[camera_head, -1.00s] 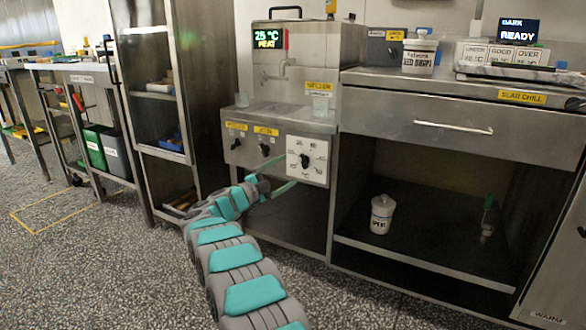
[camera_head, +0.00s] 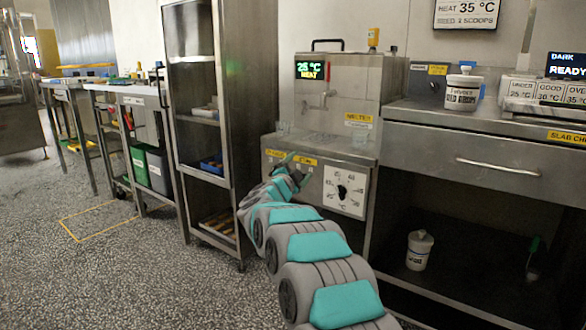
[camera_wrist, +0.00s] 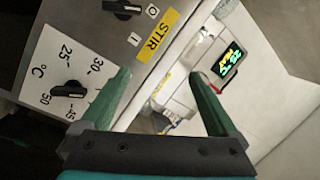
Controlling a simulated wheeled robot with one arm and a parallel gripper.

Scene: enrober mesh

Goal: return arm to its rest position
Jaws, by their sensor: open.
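My gripper (camera_head: 291,165) is in front of the melter's front panel, near its upper left part with the yellow labels. The wrist view shows its two green fingers (camera_wrist: 165,100) spread apart with nothing between them. In the wrist view the dial (camera_wrist: 68,72) and a switch (camera_wrist: 122,8) by the STIR label (camera_wrist: 160,34) are at the left. The gripper hides part of the panel switches.
A steel shelf rack (camera_head: 207,100) stands close to the left of my arm. A counter with a drawer (camera_head: 480,160) is on the right, with a labelled white tub (camera_head: 463,92) on top. A white lidded jar (camera_head: 419,250) stands on its lower shelf. The floor at left is open.

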